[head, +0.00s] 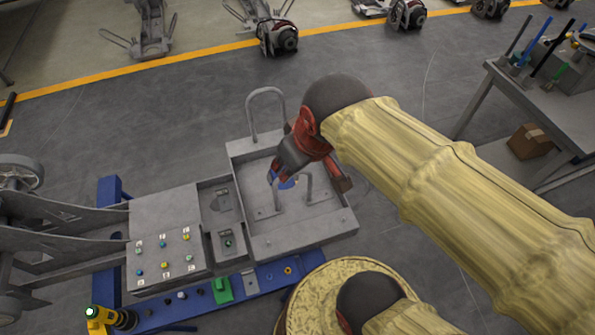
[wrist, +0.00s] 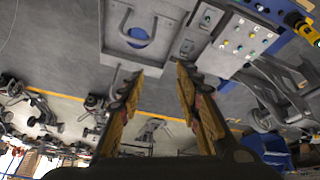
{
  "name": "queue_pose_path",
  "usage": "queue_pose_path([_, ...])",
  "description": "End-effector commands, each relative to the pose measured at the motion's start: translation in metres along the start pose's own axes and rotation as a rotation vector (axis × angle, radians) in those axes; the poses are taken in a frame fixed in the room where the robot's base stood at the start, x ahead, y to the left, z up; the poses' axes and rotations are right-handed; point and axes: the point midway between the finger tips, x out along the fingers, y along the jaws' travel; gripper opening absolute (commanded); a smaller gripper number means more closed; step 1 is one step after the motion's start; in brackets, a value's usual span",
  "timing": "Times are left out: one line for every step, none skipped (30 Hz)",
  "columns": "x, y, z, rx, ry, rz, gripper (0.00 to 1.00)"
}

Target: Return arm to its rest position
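My arm, in a yellow sleeve, reaches in from the right in the head view. My red and dark gripper (head: 308,178) is over the grey metal tray (head: 335,226). In the wrist view, the two fingers of my gripper (wrist: 159,70) stand apart with nothing between them, so it is open. A round blue thing (head: 284,181) lies in the tray, partly hidden by my gripper in the head view. It also shows in the wrist view (wrist: 137,38), beyond the fingertips and apart from them.
A grey control box (head: 165,228) with several coloured buttons stands left of the tray, above a blue beam (head: 200,310). A workbench (head: 540,105) with tools is at the upper right, with a cardboard box (head: 530,141) below. Grey floor is open beyond the tray.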

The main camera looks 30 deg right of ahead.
Motion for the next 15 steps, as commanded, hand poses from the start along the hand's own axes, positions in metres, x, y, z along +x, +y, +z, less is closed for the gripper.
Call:
queue_pose_path([-0.008, -0.005, 0.009, 0.049, 0.023, -0.001, 0.34])
queue_pose_path([-0.01, -0.007, 0.013, 0.077, 0.032, -0.002, 0.34])
queue_pose_path([-0.013, -0.009, 0.017, 0.108, 0.042, -0.003, 0.34])
queue_pose_path([-0.015, -0.01, 0.02, 0.127, 0.047, -0.004, 0.34])
queue_pose_path([-0.016, -0.011, 0.022, 0.142, 0.052, -0.005, 0.34])
queue_pose_path([-0.017, -0.011, 0.024, 0.157, 0.056, -0.006, 0.34])
queue_pose_path([-0.017, -0.012, 0.025, 0.163, 0.057, -0.006, 0.34])
queue_pose_path([-0.018, -0.012, 0.026, 0.168, 0.058, -0.006, 0.34])
queue_pose_path([-0.018, -0.012, 0.026, 0.172, 0.058, -0.007, 0.34])
queue_pose_path([-0.018, -0.012, 0.026, 0.172, 0.058, -0.007, 0.34])
queue_pose_path([-0.018, -0.012, 0.026, 0.172, 0.057, -0.007, 0.34])
queue_pose_path([-0.018, -0.012, 0.026, 0.172, 0.057, -0.007, 0.34])
queue_pose_path([-0.018, -0.012, 0.026, 0.171, 0.057, -0.006, 0.34])
queue_pose_path([-0.018, -0.012, 0.025, 0.171, 0.057, -0.006, 0.34])
queue_pose_path([-0.017, -0.012, 0.026, 0.171, 0.057, -0.006, 0.34])
